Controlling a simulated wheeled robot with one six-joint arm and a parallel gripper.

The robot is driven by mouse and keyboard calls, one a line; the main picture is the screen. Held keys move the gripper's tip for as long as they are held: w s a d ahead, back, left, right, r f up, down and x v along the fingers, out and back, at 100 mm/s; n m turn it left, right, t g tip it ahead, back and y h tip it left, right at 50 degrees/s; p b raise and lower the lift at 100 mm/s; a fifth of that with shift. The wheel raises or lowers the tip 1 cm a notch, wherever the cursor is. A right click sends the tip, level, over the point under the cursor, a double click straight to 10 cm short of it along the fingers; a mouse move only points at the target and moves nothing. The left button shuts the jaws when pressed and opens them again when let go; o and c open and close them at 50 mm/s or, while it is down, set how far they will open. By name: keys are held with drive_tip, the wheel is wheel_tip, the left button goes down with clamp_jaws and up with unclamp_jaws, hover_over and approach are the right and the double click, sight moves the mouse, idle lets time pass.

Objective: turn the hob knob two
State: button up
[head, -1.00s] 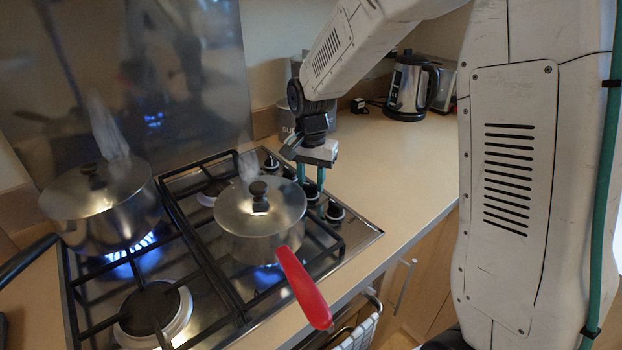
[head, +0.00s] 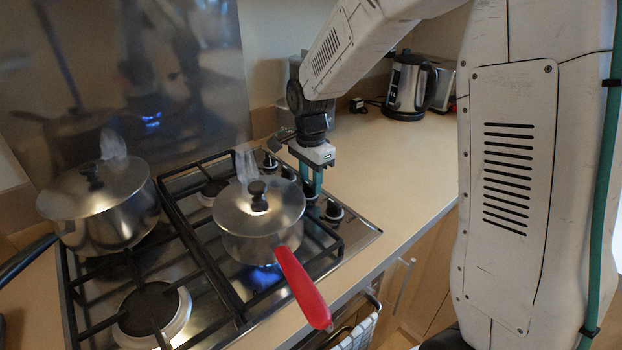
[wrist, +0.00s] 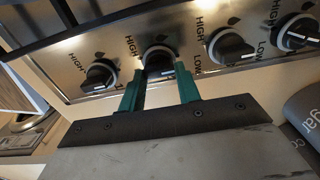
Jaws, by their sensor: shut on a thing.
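Several black hob knobs with silver collars stand in a row along the hob's right side. In the wrist view my gripper (wrist: 161,79) has its green fingers on either side of the second knob from the left (wrist: 158,56), shut on it. In the head view my gripper (head: 313,184) reaches down to the row, and its fingers partly hide the held knob. The nearest knob (head: 333,211) is free. The other two free knobs (wrist: 230,47) (wrist: 297,34) are to the right in the wrist view.
A steel pot with a red handle (head: 302,287) stands just left of my gripper, over a blue flame (head: 262,274). Another lidded pot (head: 105,222) stands at the left with no flame visible. A kettle (head: 408,88) is at the back; the counter right of the hob is clear.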

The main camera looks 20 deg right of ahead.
sight(310, 183)
idle(0.3)
drive_tip(key=o, duration=1)
wheel_tip(310, 183, up, 8)
drive_tip(key=shift+f, duration=0.1)
